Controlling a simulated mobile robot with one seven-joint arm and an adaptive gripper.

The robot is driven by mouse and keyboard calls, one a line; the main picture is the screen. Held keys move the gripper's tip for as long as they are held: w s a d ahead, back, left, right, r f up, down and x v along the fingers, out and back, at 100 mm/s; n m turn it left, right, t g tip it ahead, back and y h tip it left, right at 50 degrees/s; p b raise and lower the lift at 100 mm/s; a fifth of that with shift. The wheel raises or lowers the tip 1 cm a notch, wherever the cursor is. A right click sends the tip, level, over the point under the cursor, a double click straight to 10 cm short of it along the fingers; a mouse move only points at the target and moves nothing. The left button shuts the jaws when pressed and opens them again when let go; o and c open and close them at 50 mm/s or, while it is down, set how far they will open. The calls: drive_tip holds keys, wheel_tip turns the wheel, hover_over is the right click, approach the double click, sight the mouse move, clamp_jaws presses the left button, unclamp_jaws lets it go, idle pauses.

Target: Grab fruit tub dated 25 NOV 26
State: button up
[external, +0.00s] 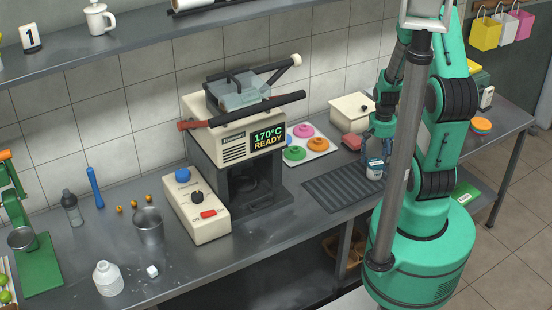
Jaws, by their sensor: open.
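A small tub (374,172) with a blue-and-white label stands on the dark ribbed mat (335,187), on the right part of the steel counter. It may be a fruit tub, but any date on it is too small to read. My gripper (376,152) is open and points down just above this tub. I cannot tell whether the fingertips reach around its top. My arm and the grey pole hide part of the counter to the right, so other tubs there may be hidden.
A press with a "170°C READY" display (268,137) stands left of the mat. The mat's left part is clear.

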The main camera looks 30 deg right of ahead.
sight(376, 163)
drive_tip(key=shift+f, duration=0.2)
drive_tip(key=shift+w+a+f+b, duration=0.1)
drive_tip(key=shift+f+b, duration=0.3)
drive_tip(key=shift+f, duration=0.9)
drive_tip(key=shift+w+f+b, duration=0.1)
drive_tip(key=shift+f+b, duration=0.3)
drive_tip(key=shift+f, duration=0.9)
drive_tip(key=c, duration=1.4)
